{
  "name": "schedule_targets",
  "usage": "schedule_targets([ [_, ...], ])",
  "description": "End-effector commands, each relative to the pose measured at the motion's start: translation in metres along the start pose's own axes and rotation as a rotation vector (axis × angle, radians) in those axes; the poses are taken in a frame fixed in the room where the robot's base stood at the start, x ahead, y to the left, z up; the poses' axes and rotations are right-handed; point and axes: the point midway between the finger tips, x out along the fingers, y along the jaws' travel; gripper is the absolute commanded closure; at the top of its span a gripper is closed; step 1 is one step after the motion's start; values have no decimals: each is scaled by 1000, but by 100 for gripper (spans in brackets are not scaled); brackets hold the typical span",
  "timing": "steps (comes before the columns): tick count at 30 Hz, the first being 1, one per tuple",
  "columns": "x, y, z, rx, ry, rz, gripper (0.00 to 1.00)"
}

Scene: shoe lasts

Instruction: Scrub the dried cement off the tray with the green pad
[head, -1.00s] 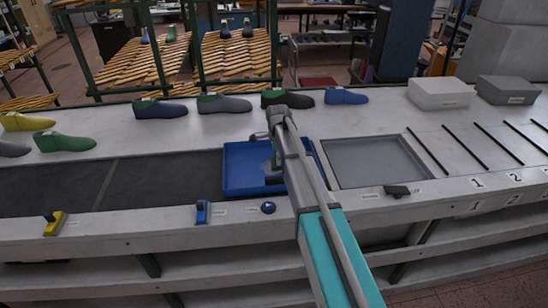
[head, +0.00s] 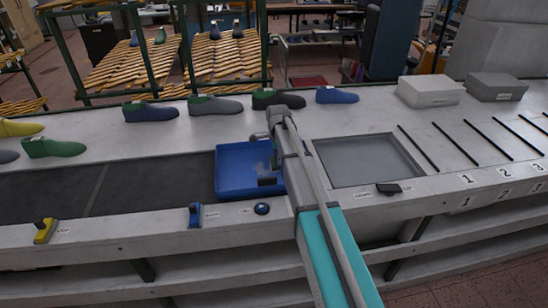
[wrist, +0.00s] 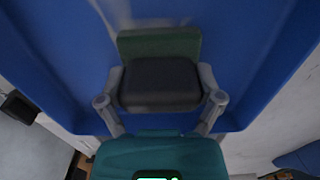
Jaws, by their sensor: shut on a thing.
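The blue tray (head: 228,182) lies on the bench, left of my arm, and fills much of the wrist view (wrist: 50,50). My gripper (wrist: 161,88) is shut on the dark block of the green pad (wrist: 160,44), one finger on each side. The pad's green part faces away from the gripper, over the tray floor; whether it touches is unclear. In the head view the dark block (head: 267,182) shows inside the tray near its front right. A pale smear of cement (head: 262,167) shows on the tray floor behind it. My arm hides the tray's right side.
A grey recessed panel (head: 365,160) is right of my arm. Several shoe lasts stand along the back, including a black one (head: 278,99) behind the tray. A blue lever (head: 195,215) and a round button (head: 262,208) sit at the front edge.

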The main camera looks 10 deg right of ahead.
Motion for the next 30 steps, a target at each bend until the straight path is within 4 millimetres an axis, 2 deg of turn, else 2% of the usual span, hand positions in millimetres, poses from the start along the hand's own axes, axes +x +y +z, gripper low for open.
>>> schedule_targets([
  [6,-1,0,-9,1,0,0,60],
  [18,-1,1,-9,0,-1,0,60],
  [30,2,23,-8,0,-1,1,60],
])
